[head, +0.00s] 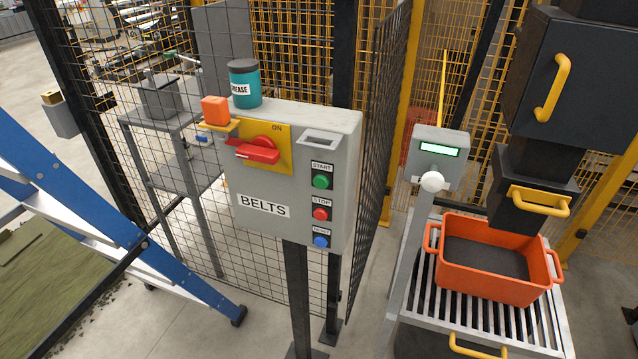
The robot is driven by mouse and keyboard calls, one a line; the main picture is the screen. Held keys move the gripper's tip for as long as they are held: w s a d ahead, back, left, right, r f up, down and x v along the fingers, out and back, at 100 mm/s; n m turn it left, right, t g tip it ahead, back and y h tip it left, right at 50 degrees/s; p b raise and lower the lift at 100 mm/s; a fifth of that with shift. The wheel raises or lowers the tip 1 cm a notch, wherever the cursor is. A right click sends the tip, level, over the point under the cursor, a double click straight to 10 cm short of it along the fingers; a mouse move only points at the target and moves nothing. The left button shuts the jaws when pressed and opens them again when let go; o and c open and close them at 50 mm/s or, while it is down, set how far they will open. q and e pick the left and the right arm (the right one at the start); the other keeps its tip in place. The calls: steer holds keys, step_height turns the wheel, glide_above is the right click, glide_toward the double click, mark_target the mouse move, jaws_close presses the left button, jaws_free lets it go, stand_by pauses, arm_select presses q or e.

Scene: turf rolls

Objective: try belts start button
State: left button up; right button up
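The grey belts control box (295,215) stands on a dark post in the middle of the head view, with a "BELTS" label on its front. The green start button (321,181) is on its right side, under a "START" label. Below it are a red stop button (320,213) and a blue button (320,241). A red rotary handle (258,152) sits on a yellow plate marked "ON", its lever pointing left. An orange block (215,110) is by the plate's upper left corner. Neither of my grippers is in view.
A teal grease tin (244,84) stands on top of the box. Wire mesh fencing (385,120) is behind it. A blue ladder (100,210) leans at left. At right, an orange crate (490,285) sits on a slatted stand beside a grey post with a green display (438,149).

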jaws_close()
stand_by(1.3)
